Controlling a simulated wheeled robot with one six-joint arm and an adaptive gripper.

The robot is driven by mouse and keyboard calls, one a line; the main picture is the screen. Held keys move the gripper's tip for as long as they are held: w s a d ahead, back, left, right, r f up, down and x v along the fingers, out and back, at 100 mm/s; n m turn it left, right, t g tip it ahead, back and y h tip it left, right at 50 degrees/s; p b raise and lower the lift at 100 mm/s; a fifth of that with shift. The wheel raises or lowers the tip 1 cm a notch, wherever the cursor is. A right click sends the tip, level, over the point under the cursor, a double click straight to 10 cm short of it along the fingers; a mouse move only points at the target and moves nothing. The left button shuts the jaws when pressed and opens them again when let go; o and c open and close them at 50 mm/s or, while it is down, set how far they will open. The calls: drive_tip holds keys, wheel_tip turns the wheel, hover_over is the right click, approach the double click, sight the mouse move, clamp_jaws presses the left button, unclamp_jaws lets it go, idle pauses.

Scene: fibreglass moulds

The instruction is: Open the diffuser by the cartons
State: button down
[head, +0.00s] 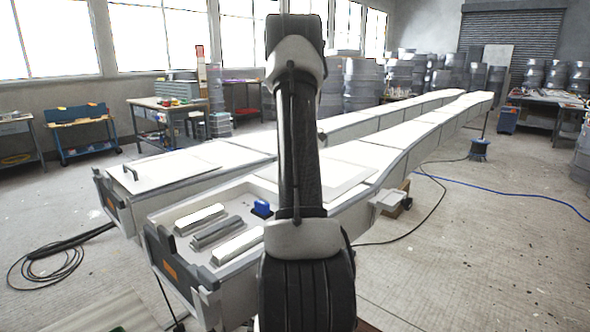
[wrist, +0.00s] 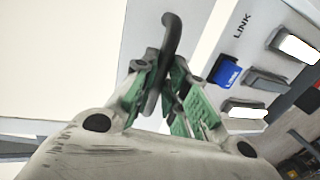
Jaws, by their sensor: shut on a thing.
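My gripper (wrist: 168,88) shows in the wrist view with its green-padded fingers closed around a dark, curved bar handle (wrist: 174,34). The handle stands over a pale flat panel (wrist: 140,30). I cannot tell whether the panel is raised. In the head view my arm hides my gripper and this handle. A pale framed panel (head: 345,178) shows partly beside my arm, on the right-hand long white body. I cannot tell for certain which part is the diffuser. A small brown piece (head: 404,187), perhaps a carton, is at that body's right side.
A blue block (head: 262,209) and several grey and white bars (head: 220,232) lie in the near end of the right-hand body. Another dark handle (head: 130,172) stands on the left-hand body. Cables (head: 60,262) lie on the left floor. The right floor is mostly open.

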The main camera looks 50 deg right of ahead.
drive_tip(key=c, duration=1.5)
unclamp_jaws()
drive_tip(key=shift+o, duration=0.2)
drive_tip(key=shift+r, duration=0.1)
wheel_tip(320, 180, up, 12)
drive_tip(key=d, duration=0.2)
drive_tip(key=shift+d+f, duration=0.15)
drive_tip(key=shift+f, duration=0.05)
